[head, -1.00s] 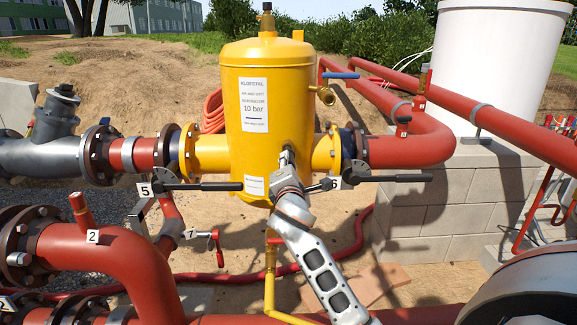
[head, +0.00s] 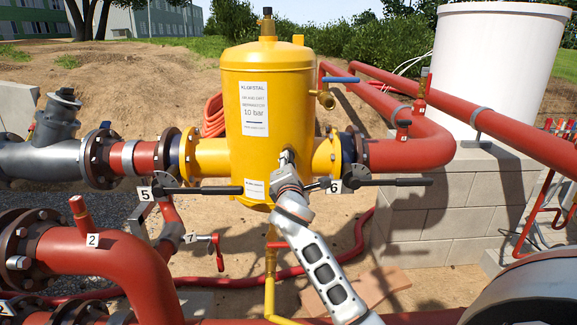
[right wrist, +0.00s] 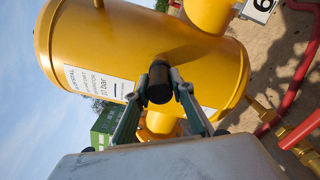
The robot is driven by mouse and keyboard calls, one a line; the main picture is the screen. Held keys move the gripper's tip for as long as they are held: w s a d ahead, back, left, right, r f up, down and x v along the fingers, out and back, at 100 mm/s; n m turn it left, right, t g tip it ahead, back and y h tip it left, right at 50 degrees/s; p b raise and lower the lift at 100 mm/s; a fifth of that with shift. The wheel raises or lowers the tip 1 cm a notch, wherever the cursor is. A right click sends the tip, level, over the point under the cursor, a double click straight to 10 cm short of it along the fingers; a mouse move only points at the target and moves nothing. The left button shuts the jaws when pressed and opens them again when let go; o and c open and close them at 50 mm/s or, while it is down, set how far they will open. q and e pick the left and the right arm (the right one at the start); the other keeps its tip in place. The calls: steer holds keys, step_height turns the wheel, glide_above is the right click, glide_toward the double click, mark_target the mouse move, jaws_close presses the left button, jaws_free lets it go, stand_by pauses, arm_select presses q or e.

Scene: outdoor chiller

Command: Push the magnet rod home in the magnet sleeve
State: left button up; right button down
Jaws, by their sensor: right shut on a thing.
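The yellow air and dirt separator (head: 264,165) stands upright in the pipe run and fills much of the right wrist view. My right gripper (head: 287,160) is at the lower front of the tank. In the right wrist view, its two fingers (right wrist: 160,86) are shut on the black round end of the magnet rod (right wrist: 160,72), which points at the tank wall. The rod's shaft and the magnet sleeve are hidden behind this end and my gripper, so I cannot tell how deep the rod sits. My left gripper is not in view.
Black valve levers stick out left (head: 205,190) and right (head: 395,182) of the tank, close to my right gripper. A yellow drain pipe (head: 270,270) runs below. Red pipes (head: 110,255) lie at lower left. A block wall (head: 440,210) stands right.

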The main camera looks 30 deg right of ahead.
steer(key=shift+x, duration=1.1)
steer(key=c, duration=1.7)
jaws_free()
steer(key=shift+r, duration=0.1)
steer(key=o, duration=0.5)
steer(key=shift+a, duration=0.1)
steer(key=shift+v, duration=3.5)
